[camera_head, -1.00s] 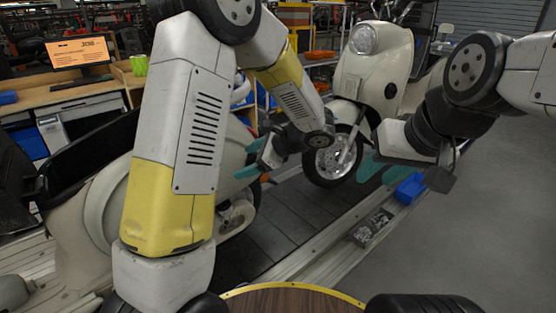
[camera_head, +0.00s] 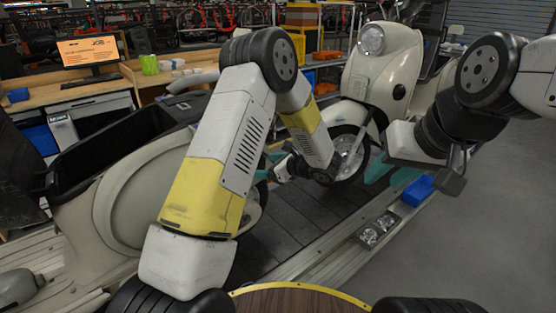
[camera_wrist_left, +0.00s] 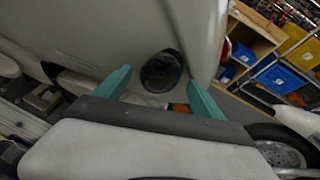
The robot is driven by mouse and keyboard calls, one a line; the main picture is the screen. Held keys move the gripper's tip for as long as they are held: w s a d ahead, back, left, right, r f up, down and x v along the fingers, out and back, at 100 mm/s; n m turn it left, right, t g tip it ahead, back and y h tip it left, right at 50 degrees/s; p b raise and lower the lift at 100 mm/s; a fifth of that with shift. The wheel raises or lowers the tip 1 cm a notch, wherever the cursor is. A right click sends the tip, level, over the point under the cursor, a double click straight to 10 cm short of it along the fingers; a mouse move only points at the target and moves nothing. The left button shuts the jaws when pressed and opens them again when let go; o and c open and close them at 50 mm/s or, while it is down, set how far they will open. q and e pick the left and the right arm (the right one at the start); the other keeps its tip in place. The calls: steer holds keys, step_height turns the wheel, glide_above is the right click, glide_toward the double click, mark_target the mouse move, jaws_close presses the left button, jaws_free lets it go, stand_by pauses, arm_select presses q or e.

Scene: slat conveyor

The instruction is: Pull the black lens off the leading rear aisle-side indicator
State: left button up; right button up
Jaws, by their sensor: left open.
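A round black lens (camera_wrist_left: 162,72) sits on the pale body of a scooter (camera_wrist_left: 110,30) in the left wrist view. My left gripper (camera_wrist_left: 159,79) is open, its teal fingers apart on either side of the lens; I cannot tell whether they touch it. In the head view my left gripper (camera_head: 268,166) is beside the near cream scooter (camera_head: 130,205), mostly hidden by my own arm, and the lens cannot be made out. My right gripper (camera_head: 390,172) is open and empty over the conveyor's right edge, with teal fingers apart.
A second cream scooter (camera_head: 382,75) stands further along the slat conveyor (camera_head: 285,230). A blue bin (camera_head: 417,190) and a tray of shiny parts (camera_head: 376,232) sit on the right rail. Grey floor at right is clear. A workbench with a monitor (camera_head: 88,50) stands behind.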

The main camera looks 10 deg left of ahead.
arm_select(q)
steer(key=shift+w+a+f, duration=0.1)
steer(key=shift+a, duration=0.1)
steer(key=c, duration=1.4)
steer(key=o, duration=0.5)
steer(key=c, duration=0.4)
steer(key=shift+c, duration=0.2)
steer(key=shift+s+d, duration=0.45)
steer(key=shift+d, duration=0.25)
steer(key=shift+s+d, duration=0.4)
steer(key=shift+d, duration=0.3)
steer(key=shift+s+d, duration=0.45)
steer(key=shift+d, duration=0.25)
